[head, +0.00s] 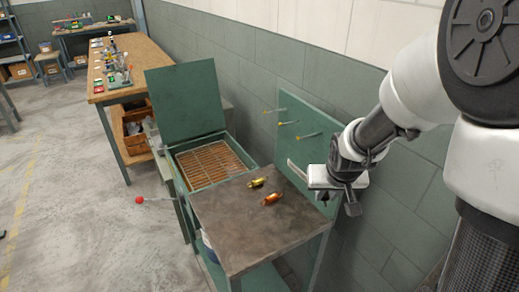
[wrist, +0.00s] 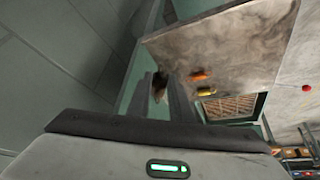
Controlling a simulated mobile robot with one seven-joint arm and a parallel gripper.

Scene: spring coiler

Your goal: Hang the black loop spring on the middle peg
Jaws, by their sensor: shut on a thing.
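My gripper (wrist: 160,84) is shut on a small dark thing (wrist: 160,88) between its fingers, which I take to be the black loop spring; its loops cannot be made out. In the head view my gripper (head: 325,192) is over the right edge of the table, in front of the green panel (head: 345,150). Three thin pegs stick out of the panel in a slanting row: the middle peg (head: 288,122), one behind it (head: 273,110) and one nearer (head: 308,136). My gripper is below and right of the pegs, apart from them. No spring shows on the pegs.
A yellow spring (head: 257,183) and an orange-copper spring (head: 271,198) lie on the brown tabletop (head: 235,225). An open green box with a wire grate (head: 205,163) stands behind. A red ball (head: 139,199) is at the left. The grey wall is close behind the panel.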

